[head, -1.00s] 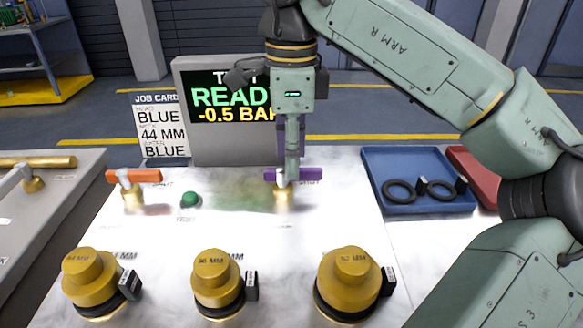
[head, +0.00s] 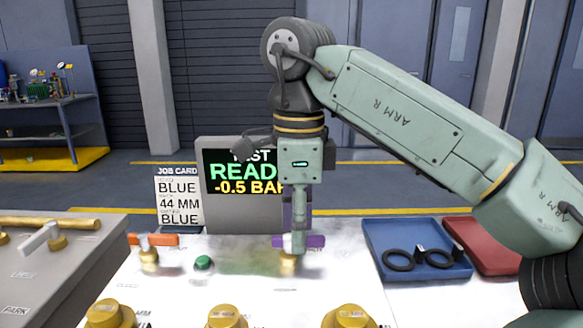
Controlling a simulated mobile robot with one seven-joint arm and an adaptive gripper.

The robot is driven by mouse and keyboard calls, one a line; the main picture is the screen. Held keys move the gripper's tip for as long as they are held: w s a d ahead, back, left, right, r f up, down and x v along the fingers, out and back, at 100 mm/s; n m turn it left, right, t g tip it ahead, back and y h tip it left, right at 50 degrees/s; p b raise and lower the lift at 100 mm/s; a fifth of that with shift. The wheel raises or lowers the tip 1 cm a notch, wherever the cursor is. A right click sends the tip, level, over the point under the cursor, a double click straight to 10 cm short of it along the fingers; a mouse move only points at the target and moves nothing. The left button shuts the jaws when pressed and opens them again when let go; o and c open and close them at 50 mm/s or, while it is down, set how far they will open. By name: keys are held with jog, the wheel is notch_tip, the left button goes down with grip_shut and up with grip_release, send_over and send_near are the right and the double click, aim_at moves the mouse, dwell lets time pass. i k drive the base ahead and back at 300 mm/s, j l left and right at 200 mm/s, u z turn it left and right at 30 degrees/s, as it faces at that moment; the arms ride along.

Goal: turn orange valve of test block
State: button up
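The orange valve (head: 153,240) stands at the left back of the white test block (head: 215,284). Its orange bar lies crosswise on a brass stem, with a white pointer piece on it. A purple valve (head: 314,241) stands to its right on the same block. My gripper (head: 298,240) points straight down at the purple valve, well to the right of the orange one. The finger in view overlaps the purple handle. The fingers are seen edge-on, so I cannot tell whether they are open or shut on it.
A green button (head: 203,262) sits between the valves. Several brass caps (head: 227,316) line the front. Behind stands a screen (head: 232,178) reading READY, -0.5 BAR, beside a job card (head: 180,203). A blue tray (head: 376,243) with black rings and a red tray (head: 480,246) lie right.

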aim_at(145, 239)
jog(key=k, duration=1.3)
